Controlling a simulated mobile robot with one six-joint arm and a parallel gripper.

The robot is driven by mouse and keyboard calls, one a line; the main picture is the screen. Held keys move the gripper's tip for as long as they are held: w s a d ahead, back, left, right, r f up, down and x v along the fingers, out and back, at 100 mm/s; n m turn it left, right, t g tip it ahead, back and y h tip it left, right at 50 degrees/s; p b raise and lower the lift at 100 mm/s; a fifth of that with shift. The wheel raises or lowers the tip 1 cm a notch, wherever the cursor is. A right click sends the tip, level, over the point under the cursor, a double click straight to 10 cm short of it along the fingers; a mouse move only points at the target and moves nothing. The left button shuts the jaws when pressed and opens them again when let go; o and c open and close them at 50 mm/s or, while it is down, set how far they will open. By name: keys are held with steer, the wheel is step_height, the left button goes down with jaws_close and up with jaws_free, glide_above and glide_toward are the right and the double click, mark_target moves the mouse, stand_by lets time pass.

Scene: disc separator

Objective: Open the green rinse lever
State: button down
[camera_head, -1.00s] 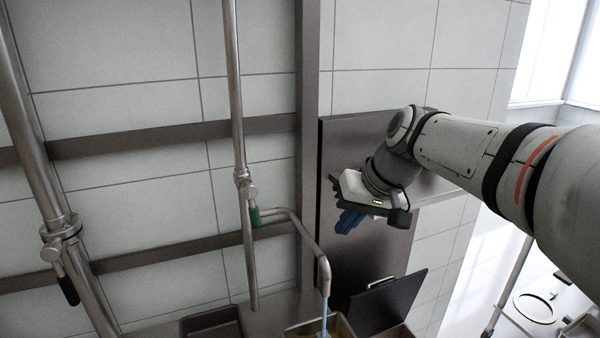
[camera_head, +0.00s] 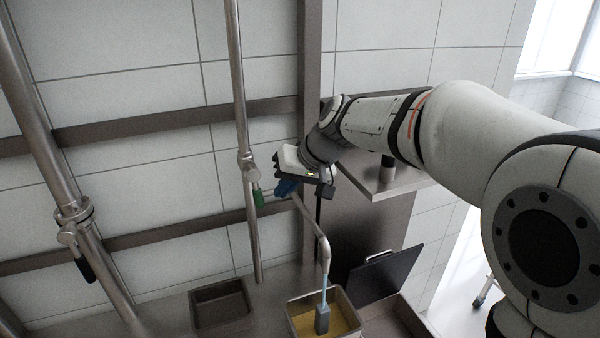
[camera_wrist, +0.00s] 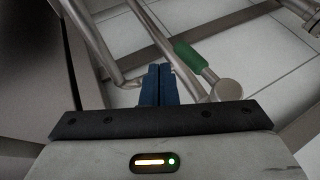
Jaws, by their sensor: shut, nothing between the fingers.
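The green rinse lever (camera_head: 258,197) hangs down from a valve on the thin vertical pipe (camera_head: 240,110). In the wrist view the green grip (camera_wrist: 188,56) lies beyond my fingertips and slightly to the right, joined to a round metal valve end (camera_wrist: 226,91). My gripper (camera_head: 283,188) is just right of the lever in the head view, with its blue fingers together. In the wrist view the closed blue fingers (camera_wrist: 159,72) point toward the pipes and hold nothing. A small gap seems to separate them from the green grip.
A bent spout pipe (camera_head: 318,235) runs beside my gripper. An empty dark bin (camera_head: 222,303) is to the left. A black-handled lever (camera_head: 84,268) hangs on the thick left pipe.

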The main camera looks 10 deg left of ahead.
mark_target(256, 188)
steer(key=shift+s+a, duration=0.25)
steer(key=shift+a, duration=0.25)
steer(key=shift+s+a, duration=0.2)
steer(key=shift+a, duration=0.3)
steer(key=shift+f, duration=0.15)
steer(key=b, duration=0.1)
steer(key=a+b, duration=0.1)
steer(key=b, duration=0.1)
steer(key=shift+s+f+y, duration=0.2)
steer(key=shift+s+y, duration=0.15)
steer(key=shift+y, duration=0.05)
